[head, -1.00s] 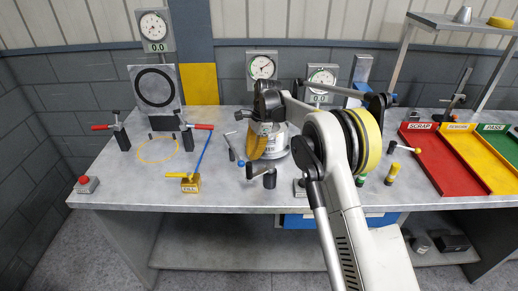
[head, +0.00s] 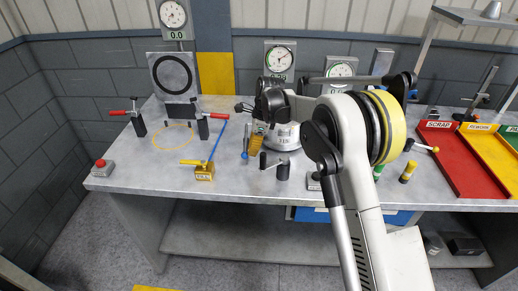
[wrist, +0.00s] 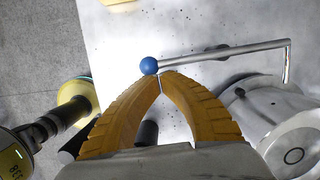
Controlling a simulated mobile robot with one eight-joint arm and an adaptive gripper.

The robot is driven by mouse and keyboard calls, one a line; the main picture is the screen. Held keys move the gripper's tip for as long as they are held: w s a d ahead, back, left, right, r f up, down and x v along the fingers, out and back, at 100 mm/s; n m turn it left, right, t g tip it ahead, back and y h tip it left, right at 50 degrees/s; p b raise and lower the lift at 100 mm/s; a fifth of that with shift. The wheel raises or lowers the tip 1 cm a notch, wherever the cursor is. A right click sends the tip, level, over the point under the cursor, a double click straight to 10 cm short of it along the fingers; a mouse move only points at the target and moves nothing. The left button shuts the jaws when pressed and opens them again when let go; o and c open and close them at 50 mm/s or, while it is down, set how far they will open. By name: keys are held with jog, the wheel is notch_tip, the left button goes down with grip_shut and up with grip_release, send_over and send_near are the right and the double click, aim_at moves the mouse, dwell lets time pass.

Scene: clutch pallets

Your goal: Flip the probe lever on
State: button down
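A bent silver rod lever with a blue ball knob (wrist: 149,66) shows in the wrist view, running right from the knob and then turning down. The blue knob (head: 244,155) is small in the head view. No label marks it as the probe lever. My gripper (wrist: 160,77) has yellow ribbed fingers whose tips meet, with nothing visible held between them. The tips are right beside the knob; I cannot tell whether they touch it. In the head view my gripper (head: 256,146) is low over the middle of the bench, and my arm hides part of the bench.
A labelled metal cylinder (head: 284,137) stands just right of my gripper. Black posts (head: 283,171) stand in front of it. A yellow-handled box (head: 204,172) and toggle clamps (head: 138,124) are to the left. A red tray (head: 446,160) is right. The bench's front left is mostly clear.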

jog(key=shift+s+a, duration=0.15)
jog(key=shift+a, duration=0.3)
jog(key=shift+d, duration=0.45)
jog(key=d, duration=0.3)
jog(key=shift+d+r, duration=0.1)
jog(key=shift+r, duration=0.3)
jog(key=p+v, duration=0.2)
jog(key=v, duration=0.8)
jog(key=shift+p, duration=0.35)
jog(key=shift+s, duration=0.1)
